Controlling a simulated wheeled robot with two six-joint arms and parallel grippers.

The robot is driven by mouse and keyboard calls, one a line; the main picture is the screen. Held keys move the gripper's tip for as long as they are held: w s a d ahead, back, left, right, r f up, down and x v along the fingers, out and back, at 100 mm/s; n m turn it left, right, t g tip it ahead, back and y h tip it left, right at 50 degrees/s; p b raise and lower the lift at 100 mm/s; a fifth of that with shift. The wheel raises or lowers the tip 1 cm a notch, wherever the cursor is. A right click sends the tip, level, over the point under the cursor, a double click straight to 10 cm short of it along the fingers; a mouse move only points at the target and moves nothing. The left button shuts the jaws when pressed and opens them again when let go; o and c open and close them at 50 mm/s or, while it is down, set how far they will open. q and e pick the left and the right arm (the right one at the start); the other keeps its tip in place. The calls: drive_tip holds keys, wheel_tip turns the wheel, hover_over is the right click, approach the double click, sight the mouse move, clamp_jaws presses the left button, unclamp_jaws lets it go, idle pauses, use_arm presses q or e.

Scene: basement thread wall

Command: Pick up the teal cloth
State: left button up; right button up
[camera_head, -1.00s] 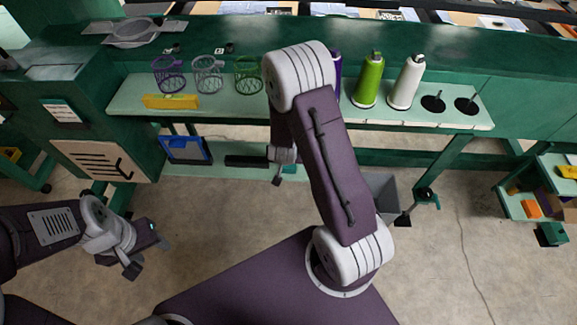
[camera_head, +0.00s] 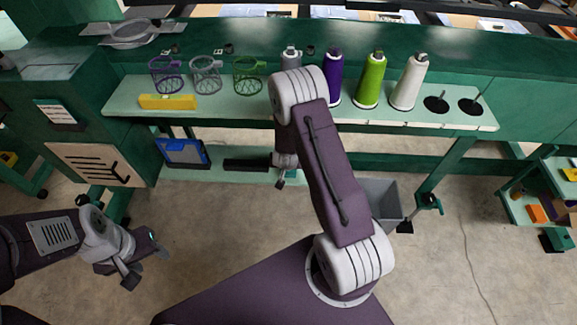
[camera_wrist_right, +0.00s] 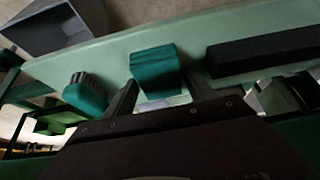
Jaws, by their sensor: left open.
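The teal cloth (camera_wrist_right: 154,68) shows in the right wrist view as a small folded block on the pale green lower shelf. My right gripper (camera_wrist_right: 161,88) is open, one finger on each side of the cloth's near edge. I cannot tell whether the fingers touch it. In the head view, the cloth and my right fingertips are not discernible around my right arm's end by the lower shelf (camera_head: 225,176). My left gripper (camera_head: 145,262) is open and empty above the floor at the lower left.
A long black bar (camera_wrist_right: 262,52) lies right of the cloth. A teal object with a dark ribbed end (camera_wrist_right: 86,92) is to its left. A grey bin (camera_head: 380,198) stands beside the shelf. The upper ledge holds thread spools (camera_head: 370,82), wire cups (camera_head: 207,76) and a yellow block (camera_head: 168,102).

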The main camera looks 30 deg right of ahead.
drive_tip(key=c, duration=0.9)
drive_tip(key=shift+r, duration=0.1)
